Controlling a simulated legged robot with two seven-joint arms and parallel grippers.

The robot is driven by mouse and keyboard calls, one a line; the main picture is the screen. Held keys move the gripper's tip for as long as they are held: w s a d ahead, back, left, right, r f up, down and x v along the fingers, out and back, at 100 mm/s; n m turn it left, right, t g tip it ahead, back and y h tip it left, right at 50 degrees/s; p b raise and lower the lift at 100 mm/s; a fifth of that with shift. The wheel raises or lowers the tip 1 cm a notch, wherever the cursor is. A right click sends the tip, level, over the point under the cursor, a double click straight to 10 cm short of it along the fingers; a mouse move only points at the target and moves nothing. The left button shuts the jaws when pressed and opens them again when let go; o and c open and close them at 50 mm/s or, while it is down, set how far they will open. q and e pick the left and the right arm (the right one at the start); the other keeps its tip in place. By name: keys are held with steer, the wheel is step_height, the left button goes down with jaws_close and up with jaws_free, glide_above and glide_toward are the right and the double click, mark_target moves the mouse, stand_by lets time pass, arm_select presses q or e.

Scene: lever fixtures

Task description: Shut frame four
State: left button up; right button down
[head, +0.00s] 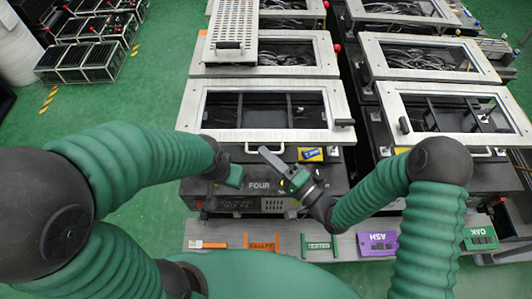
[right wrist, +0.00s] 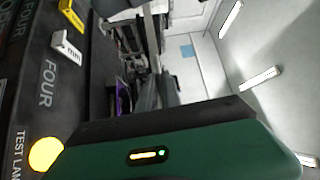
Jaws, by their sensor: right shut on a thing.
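The fixture marked FOUR (head: 260,187) is at the middle of the head view. Its pale metal frame (head: 338,100) surrounds a dark opening. I cannot tell whether the frame rests fully down. A black knob (head: 345,122) is on its right edge. My right gripper (head: 290,175) is above the front panel, shut on a grey bar (head: 270,158) that looks like a lever and points up and left. Its green body (right wrist: 185,155) fills the bottom of the right wrist view and the grip is hidden there. My left gripper (head: 232,176) is left of the bar; its jaws are unclear.
A similar fixture (head: 455,88) stands to the right, another (head: 325,55) behind. A grey ledge with a purple tag (head: 378,243) runs along the front.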

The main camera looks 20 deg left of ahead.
arm_select(q)
steer(key=shift+r, duration=0.3)
arm_select(e)
steer(key=shift+w+d+r, duration=0.2)
steer(key=shift+w+r, duration=0.05)
steer(key=c, duration=1.7)
jaws_free()
arm_select(q)
steer(key=shift+w+d, duration=0.1)
steer(key=shift+d, duration=0.25)
arm_select(e)
steer(key=shift+o, duration=0.8)
steer(key=shift+d, duration=0.15)
arm_select(q)
steer(key=shift+a, duration=0.15)
arm_select(e)
steer(key=shift+s, duration=0.15)
arm_select(q)
steer(key=shift+f+b, duration=0.65)
steer(key=shift+b, duration=0.2)
arm_select(e)
steer(key=v, duration=1.6)
steer(key=shift+d, duration=0.4)
